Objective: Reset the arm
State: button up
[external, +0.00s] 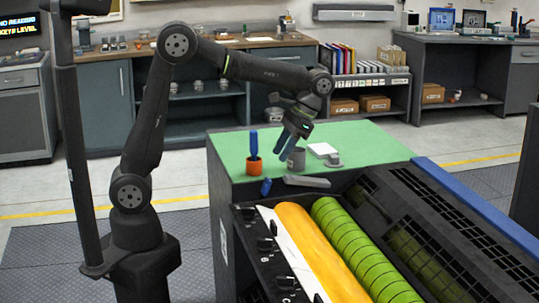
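My arm rises from its base at the left and reaches right over the green mat (365,138) on top of the machine. My gripper (285,148) points down and slightly left, just above the grey cup (298,160). Its fingers partly overlap the cup in this view, so I cannot tell whether they touch it or how far apart they are. An orange cup (254,167) with an upright blue-handled tool (253,143) stands to the left of the gripper.
A white pad (322,150) and a small grey item (334,161) lie right of the grey cup. A grey tool (306,181) and a blue piece (266,187) lie near the mat's front edge. Yellow (320,250) and green rollers (360,250) are in front. The mat's right side is clear.

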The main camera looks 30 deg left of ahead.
send_near(264, 186)
jog(key=x, duration=0.8)
jog(key=shift+s+a, duration=0.25)
jog(key=shift+s, duration=0.15)
jog(key=shift+s+a, duration=0.75)
jog(key=shift+s+a+t+h, duration=1.15)
jog(key=shift+t+h, duration=0.05)
jog(key=shift+s+a+f+t+h, duration=0.2)
jog(key=shift+s+a+t+h, duration=0.3)
jog(key=shift+s+a, duration=0.05)
jog(key=shift+s+a+f+t+h, duration=0.15)
jog(key=shift+s+a+t+h, duration=0.35)
notch_tip(264, 186, up, 9)
jog(key=shift+w+d+r, duration=0.1)
